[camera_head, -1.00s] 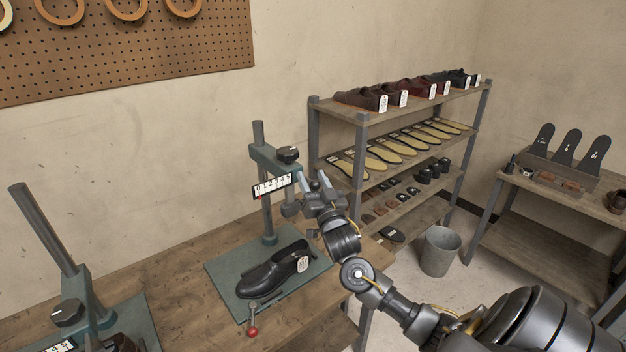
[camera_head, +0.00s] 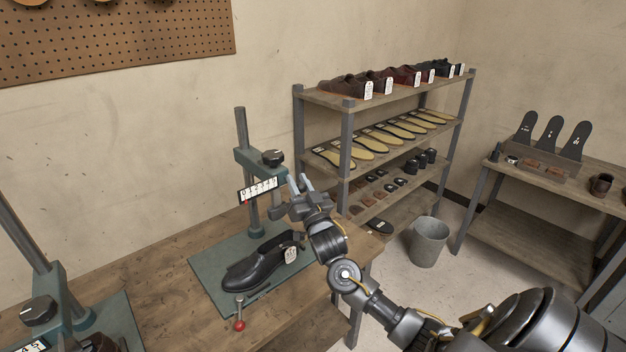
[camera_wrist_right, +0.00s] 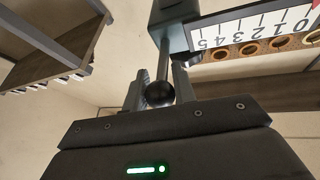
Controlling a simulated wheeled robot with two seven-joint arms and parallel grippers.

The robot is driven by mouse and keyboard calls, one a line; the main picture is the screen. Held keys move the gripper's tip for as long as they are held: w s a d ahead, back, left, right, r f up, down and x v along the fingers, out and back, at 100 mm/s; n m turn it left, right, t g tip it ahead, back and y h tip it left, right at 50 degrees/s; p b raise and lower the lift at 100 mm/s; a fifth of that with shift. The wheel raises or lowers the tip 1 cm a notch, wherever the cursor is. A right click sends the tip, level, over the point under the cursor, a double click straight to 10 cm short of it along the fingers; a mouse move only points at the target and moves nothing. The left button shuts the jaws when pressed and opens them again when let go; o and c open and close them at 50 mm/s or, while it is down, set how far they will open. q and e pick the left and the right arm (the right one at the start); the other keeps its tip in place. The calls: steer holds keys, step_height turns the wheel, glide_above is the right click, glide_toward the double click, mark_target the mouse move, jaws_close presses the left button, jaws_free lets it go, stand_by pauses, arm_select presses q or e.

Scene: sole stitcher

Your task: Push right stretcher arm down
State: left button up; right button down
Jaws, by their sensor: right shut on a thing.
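The right stretcher is a teal press with a grey post (camera_head: 243,130) on a green base plate (camera_head: 212,280). Its stretcher arm (camera_head: 246,162) sits on the post, with a black dial (camera_head: 273,158) and a white scale (camera_head: 258,190). A black shoe (camera_head: 250,268) with a white tag lies on the plate below. My right gripper (camera_head: 298,183) is beside the arm's right end. In the right wrist view its fingers (camera_wrist_right: 160,88) are shut on a black ball knob (camera_wrist_right: 160,95) below the scale (camera_wrist_right: 250,30). The gripper partly hides the arm's lower end in the head view. My left gripper is out of view.
A red-knobbed lever (camera_head: 240,324) stands at the plate's front. A second stretcher (camera_head: 45,290) is at the lower left. A shoe shelf (camera_head: 350,110), a grey bucket (camera_head: 430,242) and a side table (camera_head: 500,180) stand to the right. Bare wood shows between the stretchers.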

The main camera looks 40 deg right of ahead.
step_height(320, 180, down, 15)
steer(key=b, duration=0.8)
steer(key=shift+f, duration=0.1)
steer(key=c, duration=1.1)
jaws_free()
steer(key=shift+c, duration=0.2)
steer(key=shift+s, duration=0.1)
